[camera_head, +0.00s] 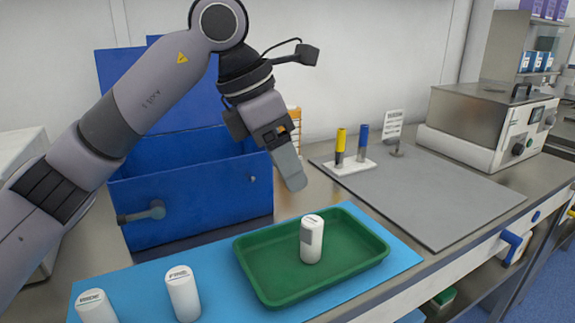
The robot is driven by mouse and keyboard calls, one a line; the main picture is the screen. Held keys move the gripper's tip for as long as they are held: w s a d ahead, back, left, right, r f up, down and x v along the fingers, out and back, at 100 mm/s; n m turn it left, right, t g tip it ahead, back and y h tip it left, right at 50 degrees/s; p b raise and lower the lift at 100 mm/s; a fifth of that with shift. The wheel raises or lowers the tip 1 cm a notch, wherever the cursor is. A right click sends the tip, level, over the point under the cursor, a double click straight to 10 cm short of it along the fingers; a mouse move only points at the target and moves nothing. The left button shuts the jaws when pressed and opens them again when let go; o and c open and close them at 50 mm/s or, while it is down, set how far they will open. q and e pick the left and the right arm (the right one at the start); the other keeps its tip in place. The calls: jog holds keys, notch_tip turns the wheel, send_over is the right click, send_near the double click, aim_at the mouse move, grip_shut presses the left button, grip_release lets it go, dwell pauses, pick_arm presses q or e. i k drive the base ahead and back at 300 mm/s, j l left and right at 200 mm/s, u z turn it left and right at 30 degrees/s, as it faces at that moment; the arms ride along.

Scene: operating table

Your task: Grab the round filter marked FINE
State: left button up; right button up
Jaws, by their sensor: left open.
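Three white round filters with dark lettering on top are in view. One filter (312,240) stands upright in the green tray (262,287) and has a grey patch on its side. A second filter (184,295) stands on the blue mat left of the tray. A third filter (97,308) stands at the lower left, cut by the picture edge. My left gripper (290,170) is open and empty, above and behind the tray, apart from all filters. My right gripper is out of view.
A blue open box (195,210) stands behind the mat (398,258). A grey pad (430,205) at right bears a white holder (350,167) with yellow and blue handled tools. A steel box-shaped device (470,120) stands at the back right.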

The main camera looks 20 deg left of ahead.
aim_at(180, 280)
jog(key=k, duration=1)
